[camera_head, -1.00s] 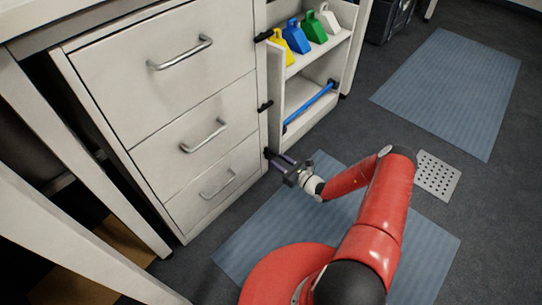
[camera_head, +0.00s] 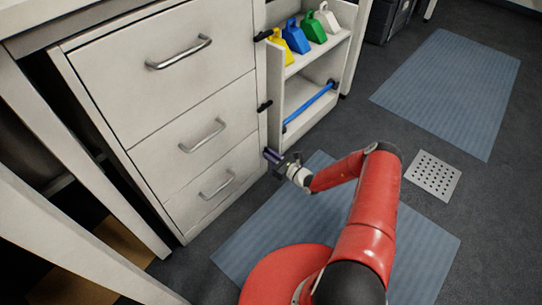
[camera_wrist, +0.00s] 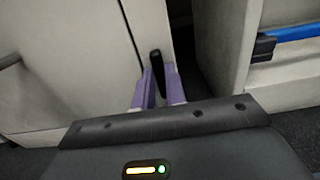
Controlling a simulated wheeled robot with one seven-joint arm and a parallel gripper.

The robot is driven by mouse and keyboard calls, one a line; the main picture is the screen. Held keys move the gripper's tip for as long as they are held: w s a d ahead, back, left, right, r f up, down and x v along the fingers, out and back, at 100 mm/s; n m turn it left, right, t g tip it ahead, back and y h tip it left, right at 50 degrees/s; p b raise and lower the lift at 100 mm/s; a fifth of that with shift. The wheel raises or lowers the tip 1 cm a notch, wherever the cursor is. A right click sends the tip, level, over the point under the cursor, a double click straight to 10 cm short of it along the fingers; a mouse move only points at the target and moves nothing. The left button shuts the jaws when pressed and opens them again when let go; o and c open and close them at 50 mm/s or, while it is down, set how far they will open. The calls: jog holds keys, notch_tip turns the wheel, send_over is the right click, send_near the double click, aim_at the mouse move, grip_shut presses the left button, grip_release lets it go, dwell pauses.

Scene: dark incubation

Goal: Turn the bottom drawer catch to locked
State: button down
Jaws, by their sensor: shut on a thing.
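The bottom drawer (camera_head: 213,185) is closed in the white cabinet, at the lower left of the head view. Its black catch (camera_wrist: 158,70) shows in the wrist view at the drawer's right edge, pointing up with a slight tilt. My gripper (camera_head: 272,156) is at that edge; its purple fingers, also in the wrist view (camera_wrist: 160,84), are shut on the catch, one on each side. The catch is largely hidden behind my gripper in the head view.
Two more black catches sit beside the middle drawer (camera_head: 265,106) and the top drawer (camera_head: 263,36). An open shelf with a blue bar (camera_head: 310,107) and several coloured scoop-like items stands to the right. A blue mat (camera_head: 260,235) covers the floor below.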

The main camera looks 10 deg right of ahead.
jog(key=shift+m, duration=0.3)
jog(key=shift+w+d+f+m+b, duration=0.15)
jog(key=shift+m+b, duration=0.8)
jog(key=shift+m, duration=1.9)
jog(key=shift+d+f+m+b, duration=0.1)
jog(key=shift+m+b, duration=0.85)
jog(key=shift+m, duration=1.95)
jog(key=shift+w+d+f+m+b, duration=0.15)
jog(key=shift+m+b, duration=0.8)
jog(key=shift+m, duration=1.9)
jog(key=shift+s, duration=0.1)
jog(key=c, duration=1.4)
grip_release()
jog(key=shift+a, duration=0.1)
jog(key=shift+c, duration=0.2)
